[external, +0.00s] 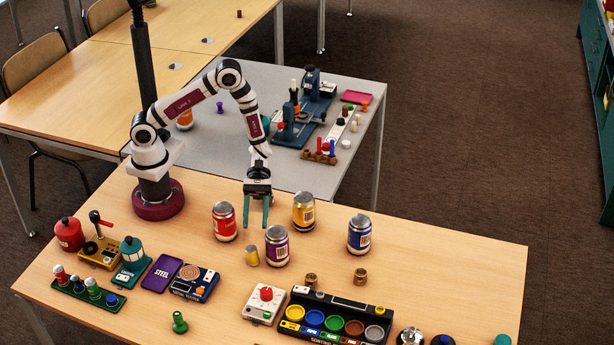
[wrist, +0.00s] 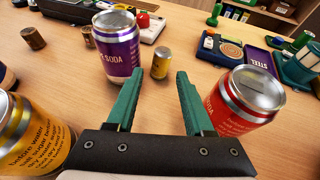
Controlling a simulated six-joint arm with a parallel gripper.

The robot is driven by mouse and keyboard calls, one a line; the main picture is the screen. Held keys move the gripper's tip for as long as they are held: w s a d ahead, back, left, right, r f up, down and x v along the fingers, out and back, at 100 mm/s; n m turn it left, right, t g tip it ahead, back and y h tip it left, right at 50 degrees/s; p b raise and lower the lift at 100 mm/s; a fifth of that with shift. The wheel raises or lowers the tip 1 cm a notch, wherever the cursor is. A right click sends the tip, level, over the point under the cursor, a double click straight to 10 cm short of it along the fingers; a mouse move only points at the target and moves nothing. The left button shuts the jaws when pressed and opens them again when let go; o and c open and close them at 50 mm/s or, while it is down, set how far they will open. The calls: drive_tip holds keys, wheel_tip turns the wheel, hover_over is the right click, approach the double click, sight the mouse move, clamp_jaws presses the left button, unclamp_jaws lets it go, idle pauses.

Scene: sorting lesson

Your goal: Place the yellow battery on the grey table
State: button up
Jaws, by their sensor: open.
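The yellow battery (external: 252,256) is a small yellow cylinder with a silvery top. It stands upright on the wooden table, just left of the purple soda can (external: 277,246). It also shows in the wrist view (wrist: 161,63), beyond the fingertips and roughly between them. My gripper (external: 256,222) points down, open and empty, above the wooden table between the red can (external: 224,222) and the yellow can (external: 304,212). It is apart from the battery. The grey table (external: 222,150) is behind the wooden one, partly hidden by my arm.
A blue can (external: 360,234) stands farther right. The sorting tray (external: 340,318) and several devices line the front of the wooden table (external: 440,260). A blue press (external: 300,115) and small items occupy the grey table's right side; its left and front have free room.

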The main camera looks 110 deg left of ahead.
drive_tip(key=shift+o, duration=0.3)
drive_tip(key=o, duration=0.3)
